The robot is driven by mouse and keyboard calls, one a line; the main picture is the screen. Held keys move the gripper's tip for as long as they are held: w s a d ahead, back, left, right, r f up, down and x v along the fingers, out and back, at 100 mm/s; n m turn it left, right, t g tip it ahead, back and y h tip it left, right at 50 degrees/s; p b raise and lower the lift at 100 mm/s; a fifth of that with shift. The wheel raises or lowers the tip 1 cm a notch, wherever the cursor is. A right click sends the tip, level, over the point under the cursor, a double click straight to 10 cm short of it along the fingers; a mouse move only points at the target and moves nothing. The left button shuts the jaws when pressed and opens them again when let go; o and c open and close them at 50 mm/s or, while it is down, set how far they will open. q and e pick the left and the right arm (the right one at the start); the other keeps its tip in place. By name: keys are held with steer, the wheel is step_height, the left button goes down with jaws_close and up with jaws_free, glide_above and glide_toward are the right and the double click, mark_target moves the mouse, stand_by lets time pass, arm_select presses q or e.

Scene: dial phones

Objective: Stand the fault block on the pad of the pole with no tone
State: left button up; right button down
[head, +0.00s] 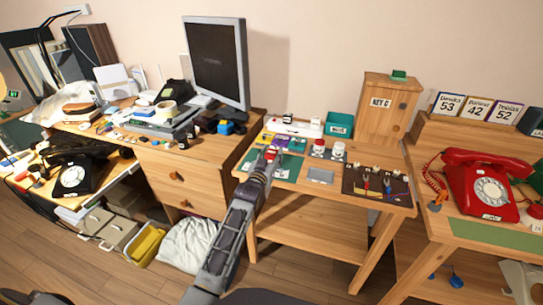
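My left gripper (268,158) is over the left part of the small wooden table (320,205). A small red thing (271,154) shows right at its fingertips. It may be the fault block, but I cannot tell whether it is held or lies behind the fingers. Coloured pads lie around the gripper, with a purple and yellow one (264,138) behind it and a teal one (291,165) beside it. I cannot make out which pad belongs to which pole. A dark board (376,185) with coloured leads lies at the table's right. My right gripper is not in view.
A red dial phone (487,185) stands on the right desk, and a black one (75,177) at the far left. A wooden box marked KEY C (388,108) and a teal box (339,125) stand behind. A grey plate (320,176) and white-topped items (338,150) are nearby.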

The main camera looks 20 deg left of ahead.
arm_select(q)
steer(key=shift+o, duration=0.9)
